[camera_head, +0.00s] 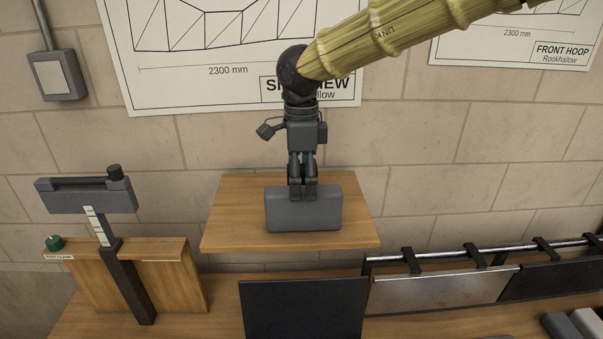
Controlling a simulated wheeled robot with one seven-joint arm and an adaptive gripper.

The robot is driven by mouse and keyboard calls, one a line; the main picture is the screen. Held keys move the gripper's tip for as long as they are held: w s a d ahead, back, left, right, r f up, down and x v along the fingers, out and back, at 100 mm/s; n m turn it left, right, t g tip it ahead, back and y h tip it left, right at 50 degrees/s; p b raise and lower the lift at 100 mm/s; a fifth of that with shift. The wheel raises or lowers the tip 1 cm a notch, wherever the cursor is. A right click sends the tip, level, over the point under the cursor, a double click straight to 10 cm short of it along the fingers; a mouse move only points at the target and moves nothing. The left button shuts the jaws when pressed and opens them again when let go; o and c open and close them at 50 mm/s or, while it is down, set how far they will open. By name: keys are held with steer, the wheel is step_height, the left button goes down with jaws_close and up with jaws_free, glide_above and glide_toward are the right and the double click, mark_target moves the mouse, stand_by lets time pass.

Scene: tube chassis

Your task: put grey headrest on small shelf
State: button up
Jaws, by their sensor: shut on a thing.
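The grey headrest (303,212) is a rounded rectangular block, held upright with its broad face towards me. My gripper (303,191) points down and is shut on the top edge of the headrest. The small wooden shelf (232,220) is a raised board against the wall. The headrest is over the middle front part of this shelf in the picture. Its lower edge looks close to the shelf top, but I cannot tell whether it touches.
A dark panel (304,308) stands in front of the shelf. A rail with clamps (470,252) and panels is at the right. A grey clamp tool (88,197) on a wooden stand (178,285) rises at the left. The shelf is bare on both sides of the headrest.

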steer(key=shift+s+f, duration=0.1)
steer(key=o, duration=1)
steer(key=shift+c, duration=0.2)
step_height(320, 180, up, 12)
steer(key=b, duration=0.4)
